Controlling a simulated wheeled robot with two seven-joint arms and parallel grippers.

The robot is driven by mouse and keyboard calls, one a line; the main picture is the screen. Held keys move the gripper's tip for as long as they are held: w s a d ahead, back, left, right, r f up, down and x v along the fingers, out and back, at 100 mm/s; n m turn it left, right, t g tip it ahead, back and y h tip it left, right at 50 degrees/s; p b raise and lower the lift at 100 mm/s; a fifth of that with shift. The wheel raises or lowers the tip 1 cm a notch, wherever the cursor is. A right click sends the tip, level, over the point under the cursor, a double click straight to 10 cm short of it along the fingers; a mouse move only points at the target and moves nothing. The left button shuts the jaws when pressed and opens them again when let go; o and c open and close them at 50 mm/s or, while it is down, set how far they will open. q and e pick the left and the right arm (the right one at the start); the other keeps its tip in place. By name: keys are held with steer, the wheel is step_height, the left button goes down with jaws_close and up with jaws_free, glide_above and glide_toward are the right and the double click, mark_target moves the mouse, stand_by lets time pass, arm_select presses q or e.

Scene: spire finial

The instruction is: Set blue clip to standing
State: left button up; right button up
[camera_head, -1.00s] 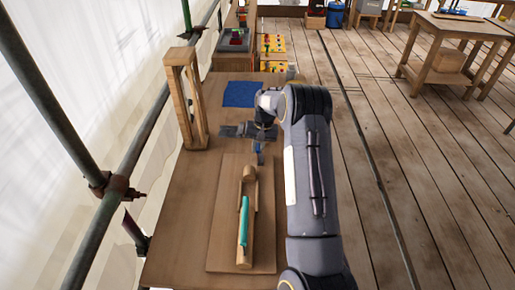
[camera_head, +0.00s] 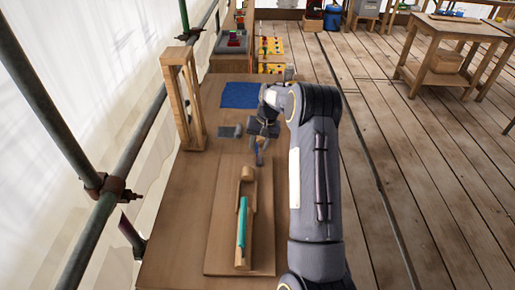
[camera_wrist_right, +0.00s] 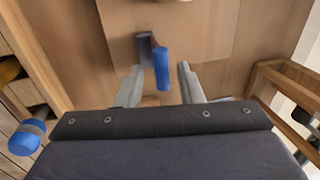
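The blue clip (camera_head: 258,156) is small and partly hidden by my right gripper in the head view. In the right wrist view the blue clip (camera_wrist_right: 161,68) is a blue cylinder beside a dark brown piece (camera_wrist_right: 145,46). My right gripper (camera_head: 259,143) hangs over the table just beyond the wooden board. In the wrist view its two fingers (camera_wrist_right: 160,84) are apart, with the blue part between them and a gap on each side. I cannot tell the clip's full pose. My left gripper is not in view.
A board (camera_head: 222,245) carries a long wooden piece (camera_head: 245,178) with a teal strip (camera_head: 242,222). An upright wooden frame (camera_head: 183,100) stands at the left. A dark grey flat piece (camera_head: 227,132) and a blue mat (camera_head: 240,95) lie beyond. Left table surface is free.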

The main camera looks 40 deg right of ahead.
steer(key=b+v, duration=0.1)
steer(key=v, duration=0.5)
steer(key=shift+s+f, duration=0.1)
stand_by(0.4)
